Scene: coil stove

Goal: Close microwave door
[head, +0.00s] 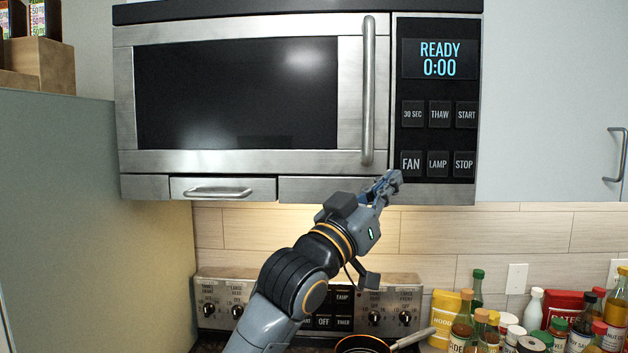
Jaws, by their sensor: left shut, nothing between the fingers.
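The microwave (297,187) is mounted on the wall above the stove, steel with a dark window. Its door (236,92) looks flush with the front, in line with the control panel (437,110), and no open gap shows. The vertical door handle (368,90) is on the door's right side. My left gripper (390,183) is shut and empty, in front of the microwave's lower edge, just below and right of the handle's bottom end. I cannot tell whether it touches the microwave. My right gripper is not in view.
Below are the stove's control panel (268,292) and a pan (362,344) with its handle pointing right. Several bottles and jars (500,325) crowd the lower right. A grey cabinet side (95,190) is at the left, and a cupboard with a handle (616,155) at the right.

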